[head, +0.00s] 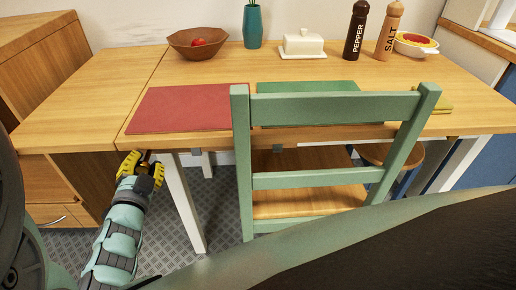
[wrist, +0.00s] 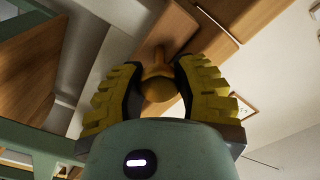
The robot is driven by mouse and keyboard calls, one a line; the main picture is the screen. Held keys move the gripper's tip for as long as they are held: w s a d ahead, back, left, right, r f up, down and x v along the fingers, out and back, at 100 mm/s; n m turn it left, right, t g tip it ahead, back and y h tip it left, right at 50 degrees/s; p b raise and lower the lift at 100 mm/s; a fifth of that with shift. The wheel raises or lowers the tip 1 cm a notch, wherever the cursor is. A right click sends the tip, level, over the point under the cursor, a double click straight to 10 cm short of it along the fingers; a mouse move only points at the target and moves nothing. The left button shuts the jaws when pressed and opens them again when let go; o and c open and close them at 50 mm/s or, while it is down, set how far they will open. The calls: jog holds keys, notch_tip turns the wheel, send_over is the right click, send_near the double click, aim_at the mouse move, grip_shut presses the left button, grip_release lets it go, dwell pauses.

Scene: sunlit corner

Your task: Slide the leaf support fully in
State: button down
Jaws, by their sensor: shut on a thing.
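My gripper (head: 143,163) is below the front edge of the table's left part, left of a white table leg. In the wrist view, its yellow ribbed fingers (wrist: 160,70) are shut around a round wooden knob (wrist: 157,89). The knob is on the end of the wooden leaf support (wrist: 168,31), seen from below under the table. The left table leaf (head: 84,103) is level with the main tabletop (head: 212,77), with a seam between them. In the head view the knob and support are mostly hidden by my gripper and the table edge.
A green chair (head: 334,106) stands at the table front, right of my gripper. A white leg (head: 183,203) is close on the right. A wooden drawer cabinet (head: 48,186) stands at left. A red placemat (head: 180,107), bowl (head: 198,43) and pepper mill (head: 356,30) are on top.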

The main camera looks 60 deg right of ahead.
jog(key=shift+s+d, duration=0.1)
jog(key=c, duration=0.6)
grip_release()
jog(key=shift+s, duration=0.15)
jog(key=shift+r, duration=4.95)
